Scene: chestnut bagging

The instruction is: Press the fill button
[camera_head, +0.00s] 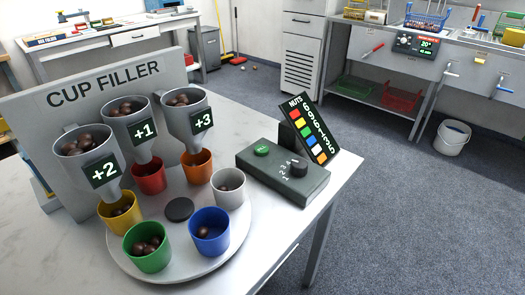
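A dark control box (284,181) sits on the white table near its right edge. A green button (261,150) is on its top at the left, and a black knob (299,168) is on the right beside the numbers 1 to 4. The cup filler (104,84) has hoppers with chestnuts marked +2 (82,145), +1 (127,112) and +3 (187,106). Below is a round turntable (208,268) with yellow (121,221), green (146,256), blue (208,240), white (229,198), orange (197,174) and red (150,182) cups. Chestnuts show in the yellow, green, blue and white cups. Neither gripper is in view.
A tilted black NUTS board (309,130) with coloured squares and numbers stands behind the control box. The table (335,172) is clear around the box's front and right. A bench (375,82) and a white bucket (452,139) stand farther back across the grey floor.

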